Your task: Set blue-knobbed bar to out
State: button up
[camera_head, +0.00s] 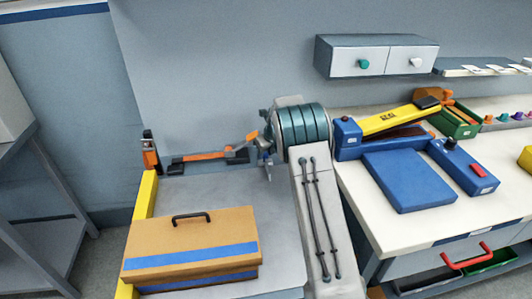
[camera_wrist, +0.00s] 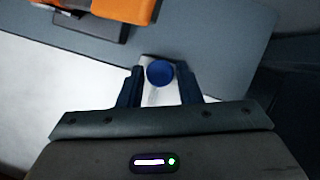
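In the wrist view, a round blue knob (camera_wrist: 160,73) sits between the fingertips of my gripper (camera_wrist: 160,84). The fingers stand apart, one on each side of the knob, with a narrow gap showing. A pale piece shows around and below the knob; how the bar runs under it is hidden. I cannot make out the blue knob or my gripper clearly there.
An orange-and-black tool (camera_head: 205,156) lies left of the drum; an orange-and-black thing (camera_wrist: 137,10) also shows at the wrist view's top. A cardboard-coloured box (camera_head: 190,236) stands in front. Blue equipment (camera_head: 408,180) lies right.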

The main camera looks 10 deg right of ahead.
grip_shut()
jog(key=d+p, duration=0.1)
jog(key=d, duration=0.6)
jog(key=shift+p, duration=0.35)
jog(key=shift+o, duration=2.4)
grip_release()
jog(key=shift+r, duration=0.1)
jog(key=v, duration=1.3)
jog(key=shift+r, duration=0.3)
jog(key=shift+s, duration=0.15)
